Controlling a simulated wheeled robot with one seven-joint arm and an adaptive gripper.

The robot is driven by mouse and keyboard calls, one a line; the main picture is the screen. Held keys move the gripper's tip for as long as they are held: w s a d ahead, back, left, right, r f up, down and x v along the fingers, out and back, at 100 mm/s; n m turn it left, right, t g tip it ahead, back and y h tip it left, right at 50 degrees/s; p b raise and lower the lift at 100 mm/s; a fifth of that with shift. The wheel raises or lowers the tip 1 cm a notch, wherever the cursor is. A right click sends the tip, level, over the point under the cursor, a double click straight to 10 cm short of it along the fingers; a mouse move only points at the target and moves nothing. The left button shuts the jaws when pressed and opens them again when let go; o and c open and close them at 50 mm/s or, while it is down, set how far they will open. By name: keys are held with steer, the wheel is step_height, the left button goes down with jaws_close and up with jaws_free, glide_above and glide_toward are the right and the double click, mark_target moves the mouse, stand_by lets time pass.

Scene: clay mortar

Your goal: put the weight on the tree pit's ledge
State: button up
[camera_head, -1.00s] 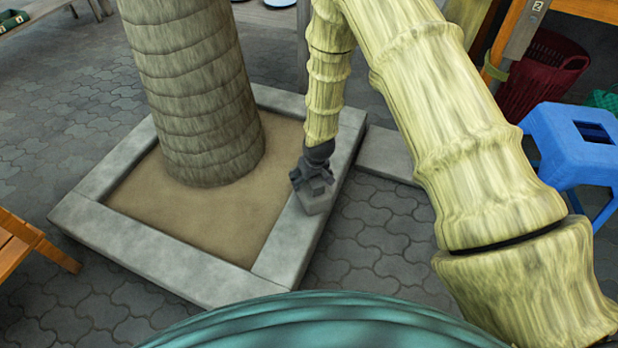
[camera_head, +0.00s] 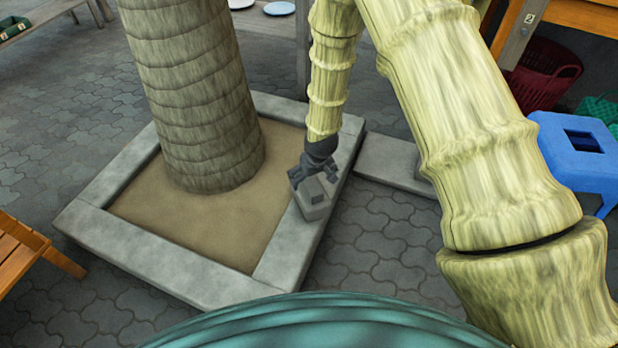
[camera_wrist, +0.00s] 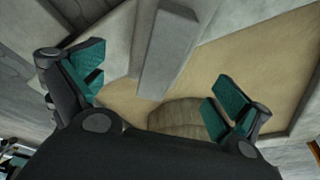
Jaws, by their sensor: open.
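In the wrist view the grey block (camera_wrist: 167,52) lies between and beyond the widely spread teal fingertips (camera_wrist: 155,92), with a gap on both sides. The ledge (camera_wrist: 112,35) shows beside it.
A thick tree trunk (camera_head: 195,100) stands in the pit's sand (camera_head: 215,225), left of my gripper. A blue stool (camera_head: 575,150) and a red basket (camera_head: 540,75) are at the right. An orange wooden bench (camera_head: 25,250) is at the left.

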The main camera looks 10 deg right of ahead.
steer(key=shift+p+v, duration=0.7)
steer(key=shift+v, duration=1.6)
steer(key=shift+s, duration=0.1)
steer(key=s+d+f+m+g, duration=0.1)
steer(key=s+d+f, duration=0.1)
steer(key=s, duration=1.1)
steer(key=s+d+f+g, duration=0.1)
steer(key=s+d+f, duration=0.2)
steer(key=s, duration=0.9)
steer(key=s+d+f+m+g, duration=0.1)
steer(key=s+f, duration=0.5)
steer(key=s, duration=0.7)
steer(key=shift+s+d+f+m+h, duration=0.25)
steer(key=shift+s+d+m+h, duration=0.05)
steer(key=shift+d, duration=0.45)
